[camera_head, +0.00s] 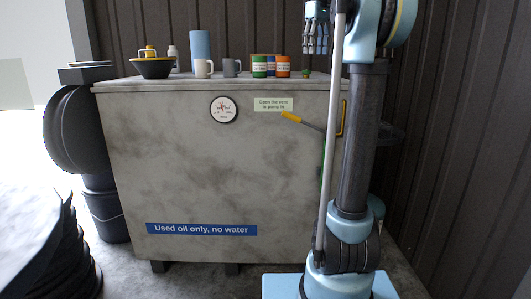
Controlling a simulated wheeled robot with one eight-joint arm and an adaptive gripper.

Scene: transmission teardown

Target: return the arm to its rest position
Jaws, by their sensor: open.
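My arm stands upright at the right of the head view, in front of a grey tank. My gripper (316,46) is high near the top edge, its fingers pointing down. It is open and I see nothing held in it. In the picture it lies above the tank top's right part, near the small cans; how far in front of them it is, I cannot tell. The upper part of my arm is cut off by the frame's top edge.
The grey tank (180,160) bears a gauge (224,109), a yellow-handled lever (303,122) and a blue sign (201,229). Dark stacks stand left. A corrugated wall (460,150) is at right.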

